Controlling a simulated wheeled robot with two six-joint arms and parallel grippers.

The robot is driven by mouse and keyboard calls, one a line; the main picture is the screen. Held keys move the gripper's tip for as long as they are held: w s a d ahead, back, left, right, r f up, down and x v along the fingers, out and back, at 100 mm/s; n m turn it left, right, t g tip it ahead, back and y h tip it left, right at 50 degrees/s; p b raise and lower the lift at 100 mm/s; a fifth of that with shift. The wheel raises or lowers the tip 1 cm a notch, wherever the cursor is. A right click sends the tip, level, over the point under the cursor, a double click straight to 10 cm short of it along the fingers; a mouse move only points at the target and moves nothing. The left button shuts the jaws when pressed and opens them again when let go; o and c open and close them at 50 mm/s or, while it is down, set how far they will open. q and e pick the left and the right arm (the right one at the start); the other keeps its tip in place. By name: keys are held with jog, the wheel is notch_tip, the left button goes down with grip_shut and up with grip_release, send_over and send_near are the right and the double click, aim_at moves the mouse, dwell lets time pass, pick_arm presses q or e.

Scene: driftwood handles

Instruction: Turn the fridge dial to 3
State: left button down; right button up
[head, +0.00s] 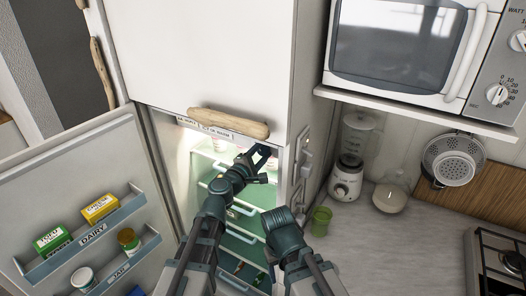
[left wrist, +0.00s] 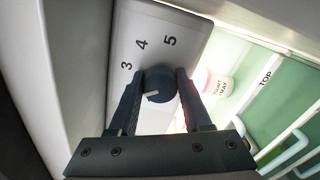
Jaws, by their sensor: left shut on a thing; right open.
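The fridge dial (left wrist: 159,84) is a dark round knob on a pale panel (left wrist: 190,30) in the left wrist view. The numbers 3, 4 and 5 show around its upper left and top. A short pale mark on the knob lies at its lower left, below the 3. My left gripper (left wrist: 158,95) is shut on the dial, one finger on each side. In the head view the left gripper (head: 262,157) reaches inside the open fridge, just below its top edge, and the dial is hidden.
The fridge door (head: 60,165) stands open at left, with boxes and jars in its racks. A driftwood handle (head: 228,123) sticks out above my left gripper. Lit shelves are inside. At right are a counter (head: 400,235), a blender (head: 348,165), a green cup (head: 320,220) and a microwave (head: 400,45).

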pick_arm(q)
jog(key=m, duration=0.6)
jog(key=shift+s+f, duration=0.1)
jog(key=shift+f, duration=0.05)
jog(key=shift+m, duration=0.4)
jog(key=shift+c, duration=1.7)
grip_release()
jog(key=shift+s, duration=0.1)
